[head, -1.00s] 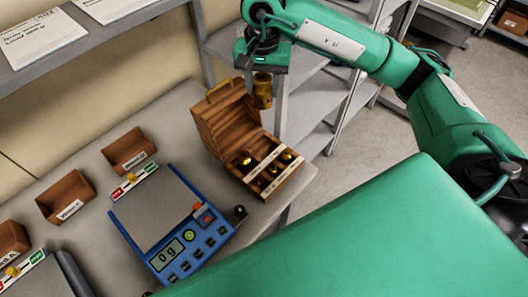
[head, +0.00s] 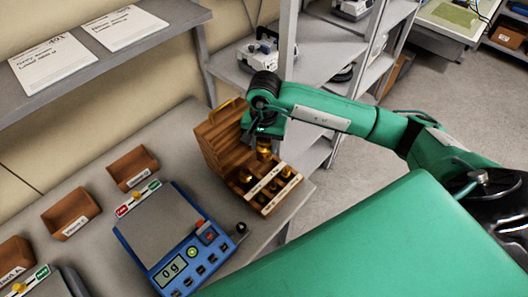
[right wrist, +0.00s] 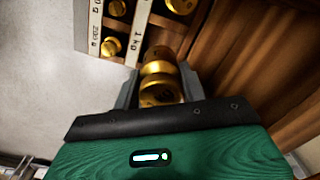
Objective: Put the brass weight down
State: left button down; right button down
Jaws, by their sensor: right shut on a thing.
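My right gripper (head: 264,137) is shut on a brass weight (head: 264,152), which hangs below it over the back of the open wooden case (head: 222,150). The right wrist view shows the brass weight (right wrist: 160,75) between the two fingers (right wrist: 160,92), beside the wooden compartments. Other brass weights (right wrist: 112,46) sit in compartments there, by white label strips reading "1 kg" and "200 g". I cannot tell whether the held weight touches the case. My left gripper is not in view.
A blue scale (head: 165,235) reading 0 g stands left of the case. Small brown bins (head: 132,167) line the wall side of the grey bench. The case's raised lid stands close by the gripper. A grey shelf (head: 100,50) overhangs the back left.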

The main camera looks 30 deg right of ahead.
aim_at(264, 156)
jog(key=shift+f, duration=0.95)
notch_tip(264, 156, down, 3)
jog(key=shift+f+p, duration=0.2)
jog(key=shift+p, duration=0.5)
jog(key=shift+f, duration=0.15)
jog(key=shift+f, duration=0.2)
jog(key=c, duration=0.8)
grip_release()
